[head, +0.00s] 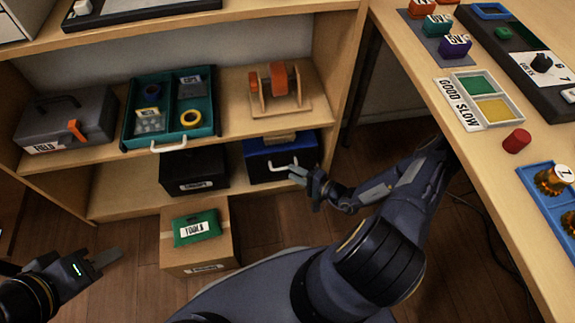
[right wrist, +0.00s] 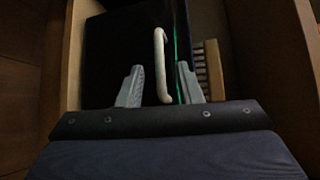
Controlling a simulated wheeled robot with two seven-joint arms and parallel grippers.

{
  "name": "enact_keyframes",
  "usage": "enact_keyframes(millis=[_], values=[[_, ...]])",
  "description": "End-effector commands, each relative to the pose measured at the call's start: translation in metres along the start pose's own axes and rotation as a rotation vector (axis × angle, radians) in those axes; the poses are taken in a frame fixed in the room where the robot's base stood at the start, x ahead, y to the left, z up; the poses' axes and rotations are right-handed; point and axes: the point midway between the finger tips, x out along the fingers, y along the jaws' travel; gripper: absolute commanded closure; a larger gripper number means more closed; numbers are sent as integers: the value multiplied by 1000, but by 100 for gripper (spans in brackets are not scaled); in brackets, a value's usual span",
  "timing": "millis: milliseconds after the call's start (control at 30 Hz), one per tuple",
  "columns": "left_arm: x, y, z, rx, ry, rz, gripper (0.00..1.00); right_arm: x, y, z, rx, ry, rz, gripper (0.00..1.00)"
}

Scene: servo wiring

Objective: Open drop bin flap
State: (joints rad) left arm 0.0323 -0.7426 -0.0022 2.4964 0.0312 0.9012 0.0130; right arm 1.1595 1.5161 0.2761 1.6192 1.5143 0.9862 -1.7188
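The drop bin (head: 262,172) is a dark box with a blue front edge on the lower shelf, right of centre in the head view. Its flap (right wrist: 112,62) is dark and carries a white bar handle (right wrist: 161,62). The handle (head: 284,164) also shows in the head view. My right gripper (head: 297,174) is at the handle's right end. In the right wrist view its fingers (right wrist: 160,88) are apart, with the lower part of the handle between them; no grip shows. The flap appears shut. My left gripper (head: 107,258) is low at the left, away from the bin, its fingers unclear.
A dark labelled bin (head: 190,171) stands left of the drop bin. A cardboard box (head: 197,252) with a green pouch (head: 197,228) stands on the floor in front. The shelf above holds a teal tray (head: 127,128) with its own white handle. A worktable (head: 420,40) is at the right.

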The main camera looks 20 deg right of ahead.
Motion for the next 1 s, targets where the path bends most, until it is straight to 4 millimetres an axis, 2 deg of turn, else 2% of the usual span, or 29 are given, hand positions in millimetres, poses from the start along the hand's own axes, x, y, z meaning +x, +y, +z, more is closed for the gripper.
enact_keyframes(millis=[100, 300, 633, 667, 900, 1000], values=[[8, -4, 4, 0, 0, 0, 64, 21, 3, 0, -2, -2, 0, 68], [13, -6, 7, 0, 0, 0, 64, 44, 2, 0, -1, -1, 1, 68], [13, -6, 7, 0, 0, 0, 64, 48, 0, 0, 0, 1, 2, 68], [13, -6, 7, 0, 0, 0, 64, 48, 0, 0, 0, 1, 2, 69], [13, -6, 7, 0, 0, 0, 64, 48, 0, 0, 0, 1, 2, 100], [13, -6, 7, 0, 0, 0, 64, 48, 0, 0, 0, 1, 2, 100]])
